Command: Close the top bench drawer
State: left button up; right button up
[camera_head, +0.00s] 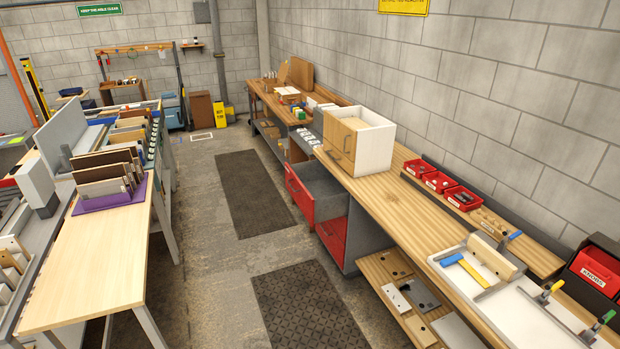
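The top bench drawer (300,196) is pulled out from the wooden bench (370,185) on the right. Its red front with a handle stands out over the aisle, and its grey open box shows behind the front. Below it is another red drawer front (331,243), set in the grey cabinet under the bench top. Neither of my grippers is in view, so nothing shows touching the drawer.
A white cabinet with a wooden door (375,143) stands on the bench above the drawer. Dark mats (252,188) lie on the aisle floor. A wooden table (95,265) stands left, and a low shelf (385,268) with boards juts out at the right.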

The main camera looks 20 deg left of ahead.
aim_at(320, 196)
jog(key=u, duration=0.75)
jog(key=i, duration=0.9)
jog(key=u, duration=0.95)
jog(key=i, duration=0.95)
jog(key=z, duration=0.45)
jog(key=i, duration=0.95)
jog(key=z, duration=0.55)
